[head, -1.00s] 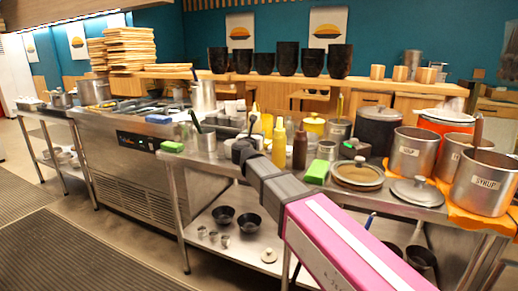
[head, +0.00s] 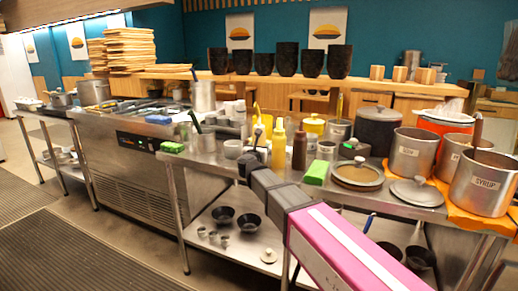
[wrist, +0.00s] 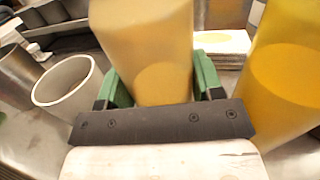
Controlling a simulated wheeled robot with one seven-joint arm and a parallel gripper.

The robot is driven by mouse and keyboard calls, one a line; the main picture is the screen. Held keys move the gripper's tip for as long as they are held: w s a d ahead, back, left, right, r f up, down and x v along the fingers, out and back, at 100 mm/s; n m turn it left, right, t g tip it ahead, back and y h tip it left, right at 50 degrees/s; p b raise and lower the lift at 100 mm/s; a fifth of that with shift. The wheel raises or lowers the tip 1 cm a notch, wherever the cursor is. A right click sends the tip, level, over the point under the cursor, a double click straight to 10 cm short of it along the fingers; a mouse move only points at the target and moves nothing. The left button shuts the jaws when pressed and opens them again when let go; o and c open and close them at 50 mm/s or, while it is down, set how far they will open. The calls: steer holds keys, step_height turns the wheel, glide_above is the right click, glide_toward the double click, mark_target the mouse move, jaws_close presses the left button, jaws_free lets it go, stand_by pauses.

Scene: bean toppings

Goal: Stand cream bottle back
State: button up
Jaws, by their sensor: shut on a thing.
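The cream bottle (wrist: 143,45) is pale tan and fills the upper middle of the wrist view. My gripper (wrist: 158,85) has its green fingers on either side of it, shut on it. The bottle looks roughly upright; its top is out of the wrist view, and I cannot tell whether its base touches the counter. In the head view my gripper (head: 252,153) is over the steel counter (head: 222,160), left of a yellow bottle (head: 278,147). The cream bottle is too small and covered there to make out clearly. The yellow bottle also shows close on the right in the wrist view (wrist: 285,85).
A brown bottle (head: 299,149) and a green sponge (head: 316,172) are to the right. A pale round cup (wrist: 68,88) stands left of my gripper.

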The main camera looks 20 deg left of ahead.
steer(key=o, duration=0.6)
steer(key=shift+r, duration=0.1)
steer(key=s+d, duration=0.1)
steer(key=s, duration=1.1)
steer(key=shift+d+f, duration=0.2)
steer(key=shift+f, duration=0.1)
